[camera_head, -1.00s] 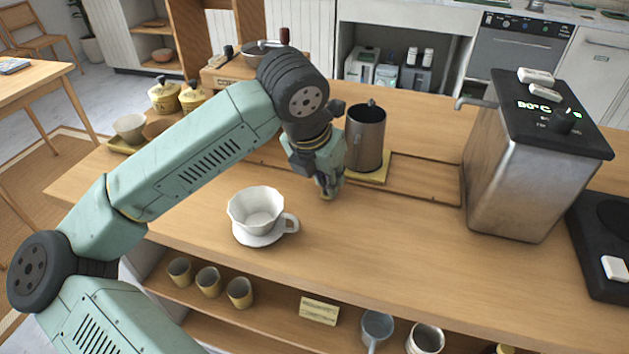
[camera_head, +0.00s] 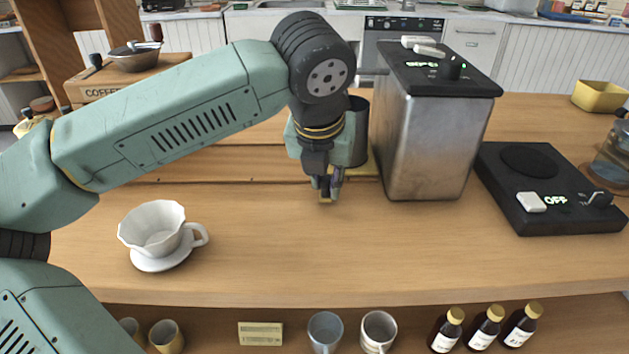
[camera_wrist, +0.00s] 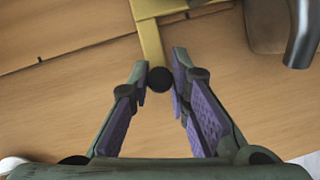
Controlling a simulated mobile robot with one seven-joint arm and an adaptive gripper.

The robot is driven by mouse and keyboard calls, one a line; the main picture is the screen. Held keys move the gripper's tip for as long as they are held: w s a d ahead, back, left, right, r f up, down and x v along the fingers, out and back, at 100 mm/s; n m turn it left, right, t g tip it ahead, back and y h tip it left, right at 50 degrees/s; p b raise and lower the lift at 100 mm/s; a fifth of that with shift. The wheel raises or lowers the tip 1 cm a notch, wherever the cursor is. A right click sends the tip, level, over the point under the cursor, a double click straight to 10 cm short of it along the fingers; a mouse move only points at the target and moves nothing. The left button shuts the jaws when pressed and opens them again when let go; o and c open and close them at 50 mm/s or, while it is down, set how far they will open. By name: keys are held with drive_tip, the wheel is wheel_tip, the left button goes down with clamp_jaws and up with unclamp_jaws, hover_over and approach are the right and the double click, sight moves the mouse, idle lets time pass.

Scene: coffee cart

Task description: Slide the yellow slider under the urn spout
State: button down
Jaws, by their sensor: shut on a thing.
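The yellow slider (camera_head: 373,167) sits on a wooden track in the counter, close to the left side of the steel urn (camera_head: 425,140). A dark metal pitcher (camera_head: 361,130) stands on it, partly hidden by my arm. The urn spout (camera_head: 372,72) sticks out left from the urn's top, near the pitcher's top in the picture; whether the two line up is hard to tell. My gripper (camera_head: 328,196) is low at the slider's front. In the wrist view my gripper (camera_wrist: 158,88) has its fingers around the slider's yellow handle (camera_wrist: 151,42), at its black knob (camera_wrist: 160,79).
A white dripper on a saucer (camera_head: 160,235) stands on the counter at left. A black hot plate (camera_head: 545,180) reading OFF lies right of the urn. The front counter between them is clear. Cups and bottles (camera_head: 487,328) stand on the shelf below.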

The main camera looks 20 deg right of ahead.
drive_tip(key=shift+s+d, duration=0.1)
drive_tip(key=shift+d, duration=0.1)
drive_tip(key=c, duration=1.5)
unclamp_jaws()
drive_tip(key=shift+d, duration=0.1)
drive_tip(key=shift+r, duration=0.4)
drive_tip(key=v, duration=1.1)
drive_tip(key=shift+s, duration=0.15)
